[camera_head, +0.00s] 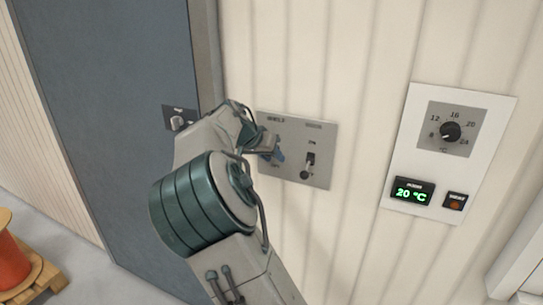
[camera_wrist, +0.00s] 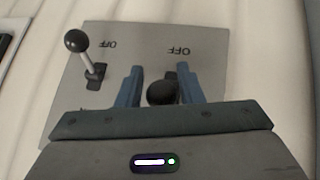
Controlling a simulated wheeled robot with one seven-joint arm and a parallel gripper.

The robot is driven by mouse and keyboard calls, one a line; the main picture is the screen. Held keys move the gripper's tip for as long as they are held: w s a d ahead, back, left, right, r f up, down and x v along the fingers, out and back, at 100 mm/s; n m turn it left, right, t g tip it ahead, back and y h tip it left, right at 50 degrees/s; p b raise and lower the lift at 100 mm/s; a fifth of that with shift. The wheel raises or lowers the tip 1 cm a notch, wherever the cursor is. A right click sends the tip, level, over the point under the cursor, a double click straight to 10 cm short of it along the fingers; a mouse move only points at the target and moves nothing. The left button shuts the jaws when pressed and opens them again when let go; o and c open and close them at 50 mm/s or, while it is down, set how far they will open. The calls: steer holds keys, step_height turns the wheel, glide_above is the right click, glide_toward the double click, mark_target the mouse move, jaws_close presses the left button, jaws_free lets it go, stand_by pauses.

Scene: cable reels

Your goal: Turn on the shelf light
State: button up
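A grey switch panel (camera_head: 322,136) is on the wall, with two black-knobbed levers. My gripper (camera_head: 274,150) is at its left lever and hides most of that lever in the head view. In the wrist view, which is turned over, this lever's black knob (camera_wrist: 162,93) sits between the two blue fingers of my gripper (camera_wrist: 160,90). The fingers are apart, with narrow gaps beside the knob. An OFF label is beyond them. The right lever (camera_head: 309,165) points down; in the wrist view it (camera_wrist: 88,58) leans toward its OFF label.
A white thermostat panel (camera_head: 407,158) with a dial and a green 20 °C display is on the wall to the right. A blue-grey door (camera_head: 100,90) with a latch (camera_head: 178,121) is to the left. A red reel (camera_head: 12,262) on a pallet stands at lower left.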

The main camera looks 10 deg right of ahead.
steer(key=shift+s+a+r, duration=0.1)
steer(key=shift+a+r, duration=0.25)
steer(key=b+v, duration=0.2)
steer(key=v, duration=1.1)
steer(key=shift+b, duration=0.3)
steer(key=shift+s+d, duration=0.1)
steer(key=shift+d, duration=0.05)
steer(key=s+d+f+n+g+y, duration=0.2)
steer(key=s+d+f+y, duration=0.2)
steer(key=s+d+f, duration=0.45)
steer(key=s+f+n+y, duration=0.1)
steer(key=s+f, duration=0.3)
steer(key=s, duration=0.8)
steer(key=s+a+f+n+t+y, duration=0.1)
steer(key=s+f+n, duration=0.3)
steer(key=s, duration=0.8)
steer(key=shift+s+f+t+y, duration=0.15)
steer(key=shift+t+y, duration=0.15)
steer(key=shift+y, duration=0.2)
